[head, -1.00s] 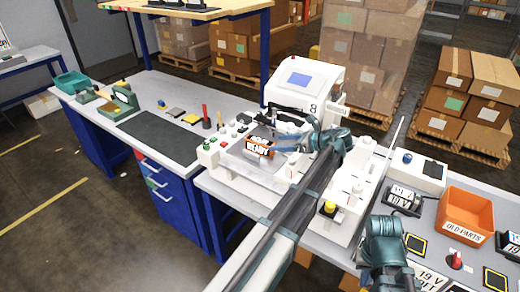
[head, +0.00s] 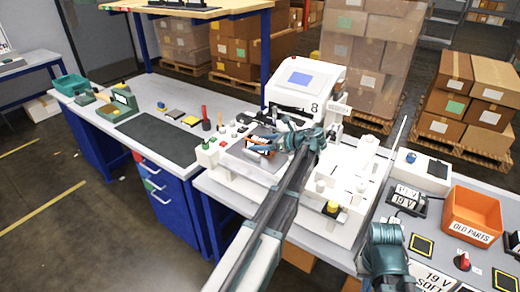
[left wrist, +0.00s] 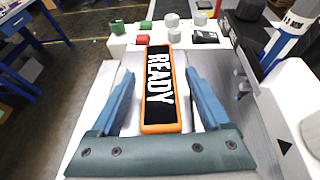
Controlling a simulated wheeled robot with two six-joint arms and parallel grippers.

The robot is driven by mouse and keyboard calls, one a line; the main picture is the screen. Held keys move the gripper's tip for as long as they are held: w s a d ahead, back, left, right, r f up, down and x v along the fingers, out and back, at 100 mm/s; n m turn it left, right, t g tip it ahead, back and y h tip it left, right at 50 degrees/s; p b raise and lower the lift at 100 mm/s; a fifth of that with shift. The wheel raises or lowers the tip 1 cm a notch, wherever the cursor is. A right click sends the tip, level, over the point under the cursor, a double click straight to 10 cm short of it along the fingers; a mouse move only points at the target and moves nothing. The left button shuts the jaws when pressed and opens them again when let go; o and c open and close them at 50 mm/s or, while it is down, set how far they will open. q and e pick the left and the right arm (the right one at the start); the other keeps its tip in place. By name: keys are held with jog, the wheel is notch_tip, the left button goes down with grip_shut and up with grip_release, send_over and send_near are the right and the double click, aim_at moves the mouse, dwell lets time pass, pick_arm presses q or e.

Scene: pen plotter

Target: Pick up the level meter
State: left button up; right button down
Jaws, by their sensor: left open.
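An orange-framed block with a black face reading "READY" (left wrist: 158,90), which I take for the level meter, lies on the light plate of the white machine. In the head view the block (head: 259,147) is partly covered by my left gripper (head: 262,143). In the left wrist view my left gripper (left wrist: 160,78) is open, with one blue finger on each side of the block and a visible gap on both sides. My right arm's teal end shows at the lower right of the head view; its fingers cannot be made out.
Green and red buttons and grey knobs (left wrist: 172,20) stand just beyond the block. A white unit with a blue screen (head: 299,80) rises behind. An orange bin (head: 470,213) stands at the right. A dark mat (head: 158,138) lies on the left bench.

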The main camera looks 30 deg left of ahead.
aim_at(260, 140)
pick_arm(q)
jog(key=shift+a, duration=0.1)
jog(key=shift+c, duration=0.6)
grip_shut()
notch_tip(260, 140, up, 10)
jog(key=p, duration=1)
